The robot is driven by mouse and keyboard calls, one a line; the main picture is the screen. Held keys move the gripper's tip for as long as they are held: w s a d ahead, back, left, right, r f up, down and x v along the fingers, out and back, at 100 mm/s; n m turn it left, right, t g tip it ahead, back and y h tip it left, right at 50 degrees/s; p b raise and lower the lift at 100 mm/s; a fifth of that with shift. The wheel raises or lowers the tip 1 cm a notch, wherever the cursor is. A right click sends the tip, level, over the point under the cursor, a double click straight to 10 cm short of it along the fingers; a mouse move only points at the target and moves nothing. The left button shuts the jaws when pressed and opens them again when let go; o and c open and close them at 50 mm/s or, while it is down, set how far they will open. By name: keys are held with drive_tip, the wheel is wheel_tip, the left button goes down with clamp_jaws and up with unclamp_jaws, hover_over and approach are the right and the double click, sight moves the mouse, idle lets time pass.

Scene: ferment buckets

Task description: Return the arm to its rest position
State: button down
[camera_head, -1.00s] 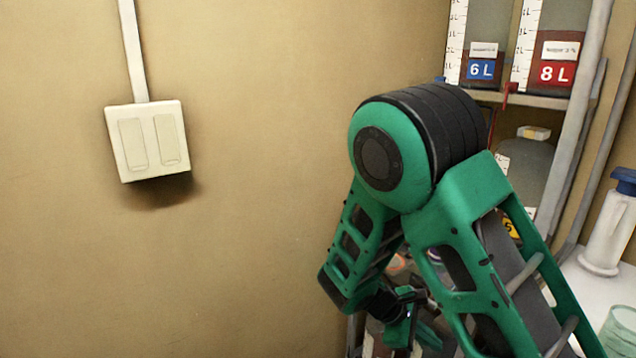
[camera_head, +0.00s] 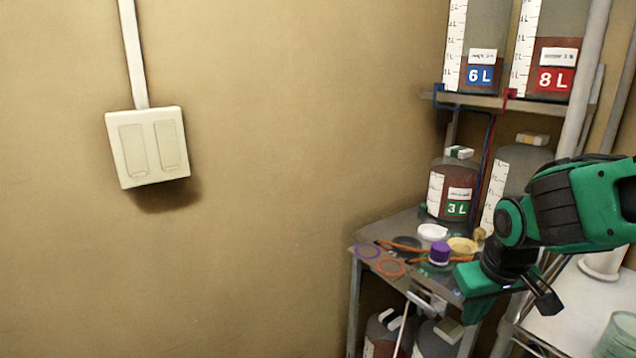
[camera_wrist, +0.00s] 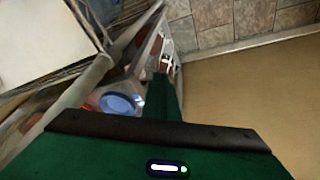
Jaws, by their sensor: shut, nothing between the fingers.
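My green and black arm (camera_head: 580,205) reaches in from the right edge in the head view, folded in front of the shelf unit. My gripper (camera_wrist: 160,85) shows in the wrist view as a green hand with its fingers together and nothing between them. In the head view the hand is small and partly seen end-on beside the middle shelf, so its fingertips are hard to make out.
The middle shelf (camera_head: 376,236) holds a 3 L bucket (camera_head: 457,190), a purple cap (camera_head: 439,252), a white lid (camera_head: 432,231) and coloured rings. 6 L (camera_head: 480,50) and 8 L (camera_head: 556,55) buckets stand above. A wall switch (camera_head: 148,147) is left; the space before that wall is clear.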

drive_tip(key=s+d+m+g, duration=0.1)
drive_tip(key=s+d+m, duration=0.3)
drive_tip(key=s, duration=0.5)
drive_tip(key=s+d+r+m+g, duration=0.1)
drive_tip(key=s+d+m+g, duration=0.1)
drive_tip(key=s+d, duration=0.5)
drive_tip(key=shift+s+d+m+y, duration=0.15)
drive_tip(key=shift+s+m+y, duration=0.25)
drive_tip(key=shift+s+m, duration=0.65)
drive_tip(key=shift+s, duration=0.15)
